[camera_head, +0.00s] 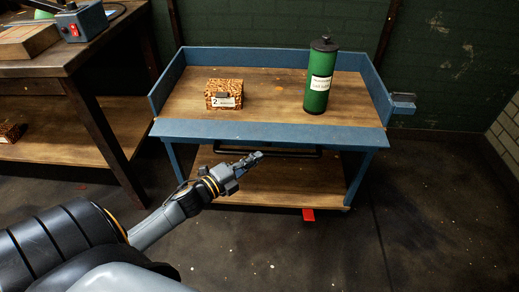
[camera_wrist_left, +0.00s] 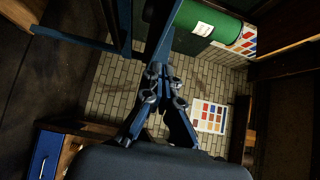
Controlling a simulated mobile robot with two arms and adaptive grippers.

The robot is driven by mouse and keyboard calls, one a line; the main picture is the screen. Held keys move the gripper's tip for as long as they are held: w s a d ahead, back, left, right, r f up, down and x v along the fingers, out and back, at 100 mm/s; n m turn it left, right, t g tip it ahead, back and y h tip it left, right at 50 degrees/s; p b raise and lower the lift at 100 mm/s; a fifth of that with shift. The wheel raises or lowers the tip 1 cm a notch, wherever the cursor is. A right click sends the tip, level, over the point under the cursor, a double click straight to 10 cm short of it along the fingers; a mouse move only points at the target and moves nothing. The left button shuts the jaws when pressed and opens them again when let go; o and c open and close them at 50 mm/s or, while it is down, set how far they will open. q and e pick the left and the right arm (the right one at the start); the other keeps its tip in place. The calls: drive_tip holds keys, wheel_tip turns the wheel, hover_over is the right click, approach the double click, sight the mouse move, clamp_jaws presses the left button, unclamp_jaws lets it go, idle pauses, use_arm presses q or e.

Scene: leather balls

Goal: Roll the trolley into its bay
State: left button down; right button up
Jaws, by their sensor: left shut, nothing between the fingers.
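The trolley (camera_head: 260,129) has a blue frame, raised blue sides and a wooden top. It stands in front of a green brick wall. A black handle bar (camera_head: 300,155) runs below its front edge. A red pedal (camera_head: 308,215) shows under the lower shelf. My left gripper (camera_head: 258,156) is shut and empty, in front of the trolley near the handle's left part; I cannot tell whether they touch. It also shows in the left wrist view (camera_wrist_left: 164,80), fingers together. My right gripper is not in view. I cannot make out a marked bay.
On the trolley top stand a patterned box (camera_head: 224,87) labelled 2 and a green canister (camera_head: 318,90). A wooden workbench (camera_head: 60,68) stands close on the left, with a blue device (camera_head: 82,22) on it. The dark floor (camera_head: 430,210) at right is clear.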

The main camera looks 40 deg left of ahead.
use_arm(q)
drive_tip(key=shift+w+a+b, duration=0.15)
drive_tip(key=shift+w+a, duration=0.15)
drive_tip(key=shift+w, duration=0.5)
drive_tip(key=shift+w+a+b, duration=0.1)
drive_tip(key=shift+w+a, duration=0.2)
drive_tip(key=shift+w, duration=0.5)
drive_tip(key=shift+w+a+b, duration=0.15)
drive_tip(key=shift+w+a, duration=0.15)
drive_tip(key=shift+w, duration=0.5)
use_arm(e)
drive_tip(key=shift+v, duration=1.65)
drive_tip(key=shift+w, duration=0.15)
